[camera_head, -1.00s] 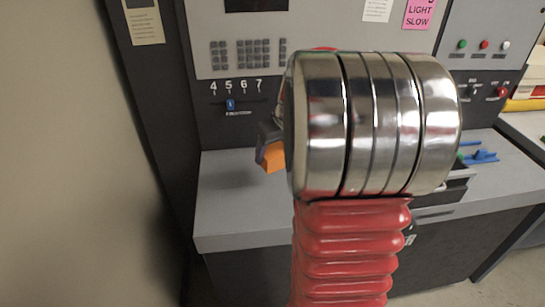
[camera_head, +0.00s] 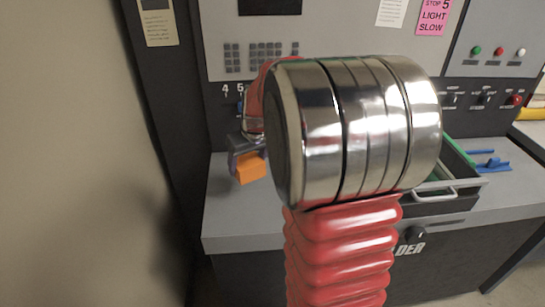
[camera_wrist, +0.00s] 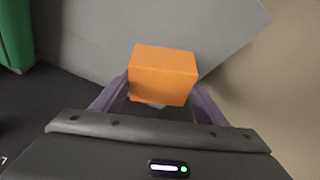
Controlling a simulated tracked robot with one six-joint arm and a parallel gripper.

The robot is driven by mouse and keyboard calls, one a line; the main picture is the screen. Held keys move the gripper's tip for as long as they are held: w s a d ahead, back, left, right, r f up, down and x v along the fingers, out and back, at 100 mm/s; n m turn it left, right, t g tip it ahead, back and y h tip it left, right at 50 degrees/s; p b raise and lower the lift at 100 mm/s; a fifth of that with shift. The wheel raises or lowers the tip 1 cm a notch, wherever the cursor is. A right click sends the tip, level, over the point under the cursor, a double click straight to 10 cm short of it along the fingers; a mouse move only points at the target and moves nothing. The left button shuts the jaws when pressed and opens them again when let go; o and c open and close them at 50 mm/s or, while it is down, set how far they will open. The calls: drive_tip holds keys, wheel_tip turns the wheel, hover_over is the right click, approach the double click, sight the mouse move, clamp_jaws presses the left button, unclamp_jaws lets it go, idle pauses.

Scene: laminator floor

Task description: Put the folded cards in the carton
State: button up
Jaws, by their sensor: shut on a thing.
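My gripper (camera_head: 246,150) is shut on an orange block (camera_head: 250,170), held out over the grey worktop at the left. In the wrist view the orange block (camera_wrist: 163,72) sits between the two purple fingers of my gripper (camera_wrist: 160,95), with the worktop beyond it. I cannot tell from its plain faces whether it is the folded cards. My red and chrome arm covers the middle of the head view and partly hides the gripper. No carton can be made out in either view.
The grey worktop (camera_head: 235,215) is clear at the left. A drawer with a handle (camera_head: 435,192) and green edge is at the right, with blue pieces (camera_head: 490,162) beyond. A machine panel (camera_head: 340,30) with buttons rises behind. A green object (camera_wrist: 15,35) shows in the wrist view.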

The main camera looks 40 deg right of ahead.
drive_tip(key=w+a+f, duration=0.1)
drive_tip(key=w+a, duration=0.2)
drive_tip(key=a, duration=0.8)
drive_tip(key=w+a+f+n, duration=0.1)
drive_tip(key=w+a+f, duration=0.1)
drive_tip(key=a, duration=0.9)
drive_tip(key=shift+w+a+n+y, duration=0.3)
drive_tip(key=shift+w+a, duration=0.1)
drive_tip(key=shift+w, duration=0.15)
drive_tip(key=shift+s, duration=0.15)
